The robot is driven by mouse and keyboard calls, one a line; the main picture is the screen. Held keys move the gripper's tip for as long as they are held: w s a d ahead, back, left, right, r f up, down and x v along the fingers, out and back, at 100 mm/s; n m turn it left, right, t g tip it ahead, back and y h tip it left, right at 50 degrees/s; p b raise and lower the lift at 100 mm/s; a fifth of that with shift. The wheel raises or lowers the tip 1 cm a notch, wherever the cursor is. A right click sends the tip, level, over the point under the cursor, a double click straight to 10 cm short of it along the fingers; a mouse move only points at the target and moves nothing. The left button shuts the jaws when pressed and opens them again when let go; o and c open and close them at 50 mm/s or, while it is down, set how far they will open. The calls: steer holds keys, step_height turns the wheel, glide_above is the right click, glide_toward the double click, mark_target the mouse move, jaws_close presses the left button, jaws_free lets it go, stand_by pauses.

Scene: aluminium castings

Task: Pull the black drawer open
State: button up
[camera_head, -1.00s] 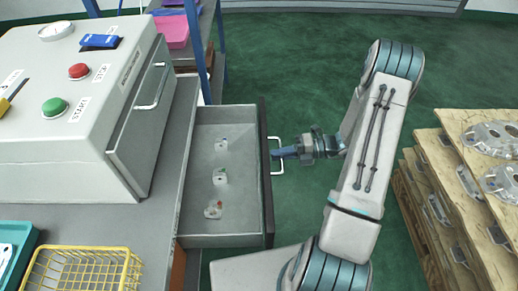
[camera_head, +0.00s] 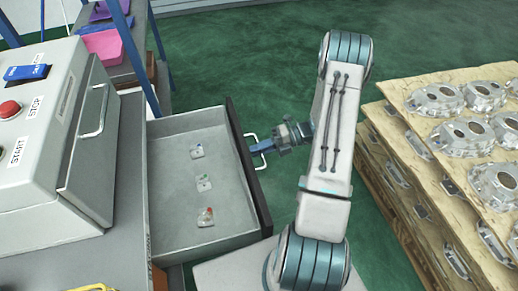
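The black drawer (camera_head: 247,167) is pulled out to the right from under the grey bench, with a black front panel and grey inner walls. A pale handle (camera_head: 258,147) is on the outer side of the black front.
A grey control box (camera_head: 50,140) with START and STOP buttons stands on the bench at left. Wooden pallets (camera_head: 400,165) stacked with aluminium castings (camera_head: 465,137) stand close on the right. Green floor (camera_head: 240,60) is free behind my arm. A blue-framed shelf (camera_head: 125,40) is at back left.

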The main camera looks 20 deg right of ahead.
steer(key=b+v, duration=0.1)
steer(key=v, duration=1.3)
steer(key=shift+a, duration=0.1)
steer(key=s+a+r+n+g+h+p, duration=0.4)
steer(key=a+r+n+h, duration=0.5)
steer(key=a+r+n, duration=0.65)
steer(key=s+a+r+n+t+h, duration=0.2)
steer(key=s+r+n, duration=0.3)
steer(key=n, duration=0.5)
steer(key=s+a+r+n+t+h+p, duration=0.1)
steer(key=s+a+r+n+t+h, duration=0.1)
steer(key=n, duration=0.9)
steer(key=s+r+t+h, duration=0.1)
steer(key=s+r+h, duration=0.1)
steer(key=s+r, duration=0.1)
steer(key=shift+s+a+h, duration=0.15)
steer(key=shift+s+h, duration=0.05)
steer(key=shift+h, duration=0.1)
